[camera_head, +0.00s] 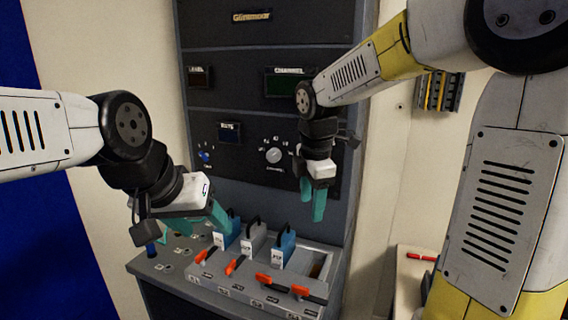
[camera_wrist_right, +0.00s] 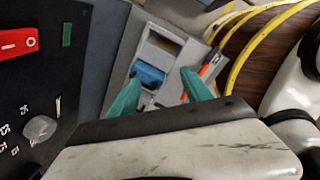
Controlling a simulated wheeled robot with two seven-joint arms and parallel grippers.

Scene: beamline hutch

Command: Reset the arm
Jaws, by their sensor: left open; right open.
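My left gripper (camera_head: 216,215) reaches in from the left, its teal fingers beside the leftmost handled module (camera_head: 226,234) on the console; whether they touch it I cannot tell. My right gripper (camera_head: 313,200) hangs fingers-down in front of the dark rack panel, above the right part of the module row. In the right wrist view its two teal fingers (camera_wrist_right: 160,92) are spread apart with nothing held between them. A grey module (camera_head: 252,240) and a blue module (camera_head: 284,248), both with black handles, stand in the row. Orange-red levers (camera_head: 270,281) lie in front of them.
The rack panel (camera_head: 230,100) carries a channel display (camera_head: 290,82) and a channel knob (camera_head: 274,155). An empty slot (camera_head: 317,268) is right of the blue module. A side table (camera_head: 411,267) holds a red object (camera_head: 421,257). A blue surface (camera_head: 75,230) is at left.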

